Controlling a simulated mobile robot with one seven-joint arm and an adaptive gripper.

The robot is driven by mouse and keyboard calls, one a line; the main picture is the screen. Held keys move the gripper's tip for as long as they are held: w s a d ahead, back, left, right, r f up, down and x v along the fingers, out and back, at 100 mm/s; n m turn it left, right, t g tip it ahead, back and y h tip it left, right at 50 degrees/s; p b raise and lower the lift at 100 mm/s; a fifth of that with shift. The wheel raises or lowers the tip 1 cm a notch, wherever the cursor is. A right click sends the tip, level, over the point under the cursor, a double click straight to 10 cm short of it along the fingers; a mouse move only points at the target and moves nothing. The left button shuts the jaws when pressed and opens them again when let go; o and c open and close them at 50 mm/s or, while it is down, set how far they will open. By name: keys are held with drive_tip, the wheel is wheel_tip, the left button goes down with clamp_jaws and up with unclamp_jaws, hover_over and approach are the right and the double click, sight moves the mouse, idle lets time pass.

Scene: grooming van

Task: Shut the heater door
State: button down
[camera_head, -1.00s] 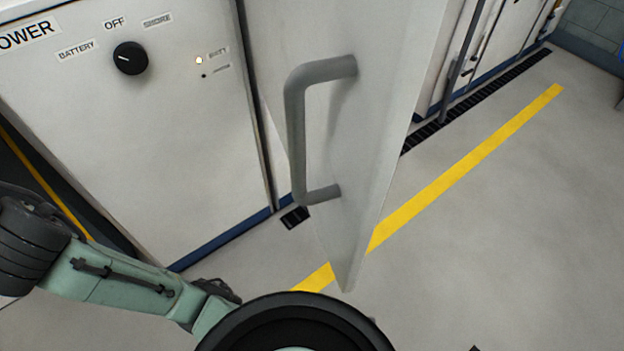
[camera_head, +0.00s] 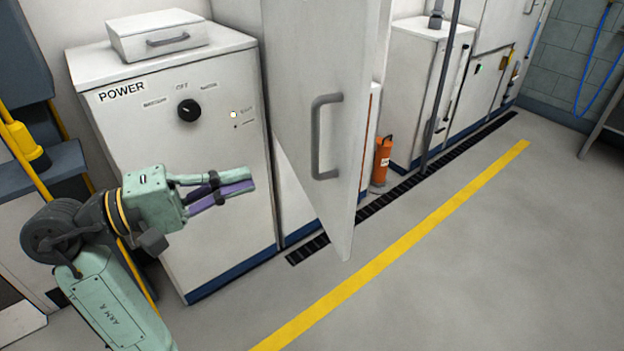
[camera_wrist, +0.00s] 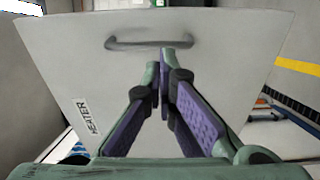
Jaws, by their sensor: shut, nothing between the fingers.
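The heater door (camera_head: 345,190) is a tall white panel that stands open, swung out from the cabinets toward the floor. Its grey bar handle (camera_head: 316,140) is on the face toward me. In the wrist view the door (camera_wrist: 60,60) carries a HEATER label and its handle (camera_wrist: 150,44) runs across the upper part. My gripper (camera_head: 250,180) is in front of the POWER cabinet, left of the door and apart from it in the head view. In the wrist view my gripper (camera_wrist: 160,68) has its fingertips together, empty, pointing toward the door just below the handle.
The white POWER cabinet (camera_head: 215,130) stands left of the door, with a black knob and a white box (camera_head: 157,38) on top. An orange cylinder (camera_head: 381,160) stands behind the door. A yellow line (camera_head: 430,225) crosses the clear grey floor at right.

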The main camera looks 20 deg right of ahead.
drive_tip(key=s+g, duration=0.1)
drive_tip(key=p, duration=0.3)
approach(346, 163)
drive_tip(key=d, duration=0.5)
drive_tip(key=shift+w+d+r, duration=0.1)
drive_tip(key=shift+d+r, duration=0.1)
drive_tip(key=shift+d, duration=0.1)
drive_tip(key=shift+d+f, duration=0.1)
drive_tip(key=shift+d, duration=0.6)
drive_tip(key=shift+w+d, duration=0.1)
drive_tip(key=shift+d, duration=0.05)
